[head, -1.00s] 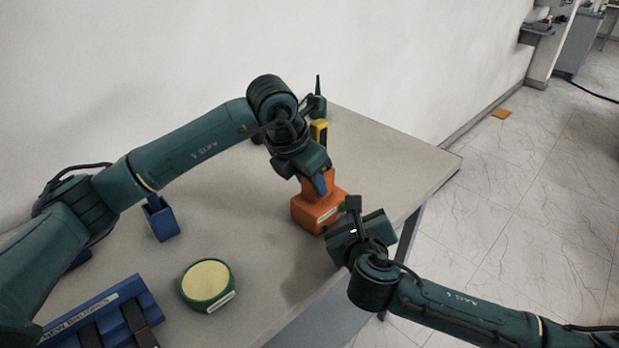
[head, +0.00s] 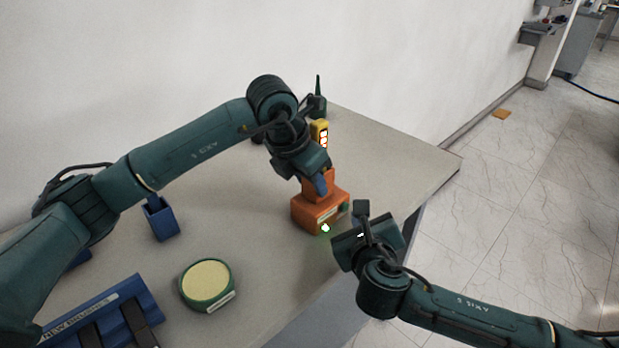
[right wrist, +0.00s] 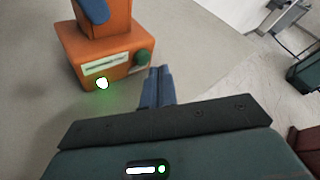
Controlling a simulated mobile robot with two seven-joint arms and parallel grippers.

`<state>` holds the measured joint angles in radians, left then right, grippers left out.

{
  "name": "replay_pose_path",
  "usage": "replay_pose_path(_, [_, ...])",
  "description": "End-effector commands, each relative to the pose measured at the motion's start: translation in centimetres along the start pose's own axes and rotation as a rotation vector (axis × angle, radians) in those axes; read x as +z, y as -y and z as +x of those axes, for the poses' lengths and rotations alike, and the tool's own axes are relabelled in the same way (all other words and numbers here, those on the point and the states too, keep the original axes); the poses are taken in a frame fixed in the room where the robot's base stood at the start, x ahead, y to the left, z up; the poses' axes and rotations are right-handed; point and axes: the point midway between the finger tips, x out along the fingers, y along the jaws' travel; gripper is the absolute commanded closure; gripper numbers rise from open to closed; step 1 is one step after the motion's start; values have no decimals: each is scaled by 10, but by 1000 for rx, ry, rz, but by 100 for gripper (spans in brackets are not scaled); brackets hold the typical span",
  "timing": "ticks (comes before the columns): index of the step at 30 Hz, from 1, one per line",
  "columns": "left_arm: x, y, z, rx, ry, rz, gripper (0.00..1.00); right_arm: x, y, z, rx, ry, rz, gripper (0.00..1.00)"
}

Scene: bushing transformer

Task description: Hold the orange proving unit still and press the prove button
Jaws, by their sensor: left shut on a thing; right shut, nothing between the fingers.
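The orange proving unit (head: 312,214) stands upright on the table near its right edge. My left gripper (head: 320,184) is shut on the unit's narrower upper part; one blue finger also shows in the right wrist view (right wrist: 94,10). The unit's front has a pale label (right wrist: 106,63), a round green button (right wrist: 141,57) and a white-green glowing lamp (right wrist: 102,83). My right gripper (right wrist: 157,84) is shut and empty, its blue fingertips just right of the green button and seemingly apart from it. In the head view its fingers are hidden.
A yellow device (head: 320,131) with lit red lights stands behind the unit, beside a dark green pointed object (head: 318,98). The table's right end is clear.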

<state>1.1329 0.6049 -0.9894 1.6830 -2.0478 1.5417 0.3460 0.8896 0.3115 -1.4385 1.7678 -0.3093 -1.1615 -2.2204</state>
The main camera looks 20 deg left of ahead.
Motion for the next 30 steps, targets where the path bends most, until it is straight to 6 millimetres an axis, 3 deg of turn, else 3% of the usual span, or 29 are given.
replay_pose_path(15, [1,0,-1,1,2,-1,94,-26,25,-35,1,-1,0,100])
replay_pose_path(28, [1,-1,-1,1,2,-1,94,-28,27,-38,0,-1,0,100])
replay_pose_path(29, [1,-1,-1,1,2,-1,59,-28,27,-38,0,-1,0,100])
replay_pose_path(30, [1,-1,-1,1,2,-1,56,-28,27,-38,0,-1,0,100])
